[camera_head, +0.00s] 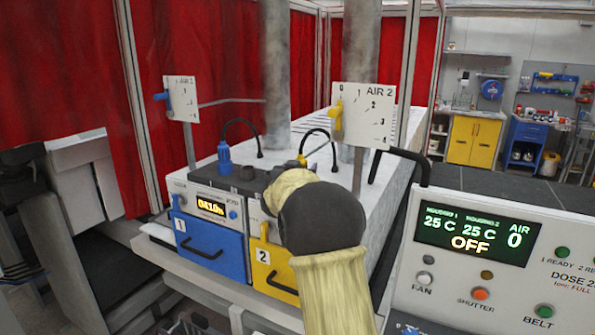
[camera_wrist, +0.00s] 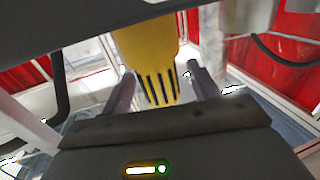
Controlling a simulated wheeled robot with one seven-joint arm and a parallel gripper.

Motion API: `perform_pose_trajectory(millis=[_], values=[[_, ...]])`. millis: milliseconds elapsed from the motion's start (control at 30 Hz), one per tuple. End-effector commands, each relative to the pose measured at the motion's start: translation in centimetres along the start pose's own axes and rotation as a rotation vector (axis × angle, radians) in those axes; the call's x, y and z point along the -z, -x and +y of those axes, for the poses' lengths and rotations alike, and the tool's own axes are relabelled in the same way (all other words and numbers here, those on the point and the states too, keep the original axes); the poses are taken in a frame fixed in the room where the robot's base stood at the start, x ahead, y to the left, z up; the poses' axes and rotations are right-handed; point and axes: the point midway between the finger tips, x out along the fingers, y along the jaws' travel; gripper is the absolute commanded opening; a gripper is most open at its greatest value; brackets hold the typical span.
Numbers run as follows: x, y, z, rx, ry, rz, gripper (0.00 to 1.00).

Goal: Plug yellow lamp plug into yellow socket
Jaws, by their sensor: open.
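The yellow plug (camera_wrist: 148,60), with dark slots at its ribbed end, fills the upper middle of the wrist view. My gripper (camera_wrist: 160,88) is open, with one finger on each side of the plug; I cannot tell whether either finger touches it. In the head view a small yellow tip of the plug (camera_head: 302,159) shows above my arm, with a black cable arching from it. My arm hides the gripper and the rest of the plug there. I cannot make out the yellow socket in either view.
A blue plug (camera_head: 224,160) stands upright at a dark block (camera_head: 237,176) on the machine, left of my arm. Blue drawer 1 (camera_head: 208,247) and yellow drawer 2 (camera_head: 272,268) are below. Dial plates (camera_head: 367,121) and grey vertical pipes (camera_head: 275,70) rise behind. A control panel (camera_head: 480,290) stands at right.

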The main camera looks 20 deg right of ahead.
Motion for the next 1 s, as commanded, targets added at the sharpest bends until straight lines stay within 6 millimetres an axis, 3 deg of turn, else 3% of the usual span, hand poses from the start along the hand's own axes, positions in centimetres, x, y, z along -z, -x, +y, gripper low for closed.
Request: perform_pose_trajectory(millis=[267, 1000], values=[[-0.1, 2.2, -0.1, 0.002, -0.001, 0.002, 0.61], [-0.1, 15.9, -0.1, 0.002, -0.001, 0.002, 0.61]])
